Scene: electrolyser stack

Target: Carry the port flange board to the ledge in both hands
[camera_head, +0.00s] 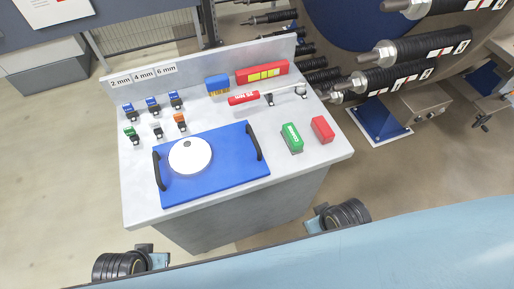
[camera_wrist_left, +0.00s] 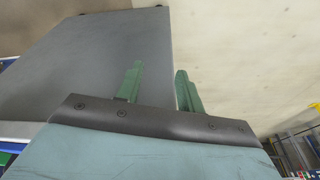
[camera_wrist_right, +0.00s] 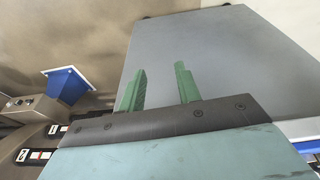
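The port flange board is a blue board (camera_head: 228,170) with a black handle at its left end (camera_head: 159,171) and another at its right end (camera_head: 253,142). The board lies flat near the front edge of a grey bench top (camera_head: 320,152). My left gripper (camera_wrist_left: 160,68) is open and empty, its green fingers apart in the left wrist view. My right gripper (camera_wrist_right: 160,67) is open and empty in the right wrist view. Both arms stay in front of the bench, apart from the board. I cannot tell which surface is the ledge.
Behind the board stand several small coloured clips (camera_head: 153,105), a blue brush (camera_head: 217,84), a red tool (camera_head: 243,98) and a red case (camera_head: 262,72). A green block (camera_head: 291,137) and a red block (camera_head: 322,129) lie to its right. Large threaded rods (camera_head: 415,58) stick out at right.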

